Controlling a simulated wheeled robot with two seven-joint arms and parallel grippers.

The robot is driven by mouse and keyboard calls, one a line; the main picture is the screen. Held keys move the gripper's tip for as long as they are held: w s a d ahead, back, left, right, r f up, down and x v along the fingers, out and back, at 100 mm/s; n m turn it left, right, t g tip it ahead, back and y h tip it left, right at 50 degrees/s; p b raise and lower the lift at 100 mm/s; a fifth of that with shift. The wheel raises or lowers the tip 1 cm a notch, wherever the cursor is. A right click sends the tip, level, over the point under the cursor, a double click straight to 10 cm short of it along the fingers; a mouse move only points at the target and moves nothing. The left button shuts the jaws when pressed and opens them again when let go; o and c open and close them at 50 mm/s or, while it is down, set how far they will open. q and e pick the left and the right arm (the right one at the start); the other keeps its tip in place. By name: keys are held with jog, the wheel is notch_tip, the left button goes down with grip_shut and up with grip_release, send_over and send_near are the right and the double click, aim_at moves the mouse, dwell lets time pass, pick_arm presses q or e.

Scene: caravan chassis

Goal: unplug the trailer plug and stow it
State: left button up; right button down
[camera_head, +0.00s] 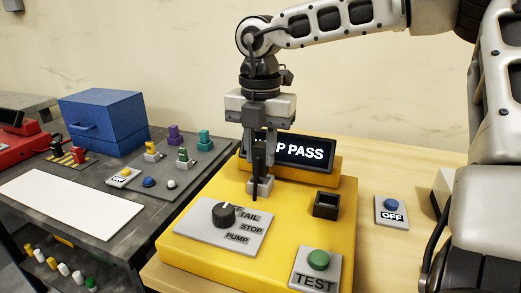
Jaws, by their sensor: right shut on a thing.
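My right gripper (261,150) comes down from above over the yellow test box (185,222). It is shut on a dark upright piece, which I take to be the trailer plug (258,160). The lower end of the plug meets a small grey block (261,187) on top of the box; I cannot tell whether it is seated in it or just above it. A black square holder (326,205) with an open top stands to the right on the box and looks empty. My left gripper is not in view.
The box carries a dial (224,213), a green TEST button (318,260) and a display (304,153) reading "P PASS", partly hidden by my gripper. An OFF button (391,205) is to the right. A grey bench (60,204) with a blue drawer box (101,121) stands left.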

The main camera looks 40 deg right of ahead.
aim_at(260, 174)
pick_arm(q)
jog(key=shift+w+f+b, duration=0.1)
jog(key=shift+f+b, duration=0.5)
jog(key=shift+b, duration=0.1)
pick_arm(e)
jog(key=shift+f, duration=0.7)
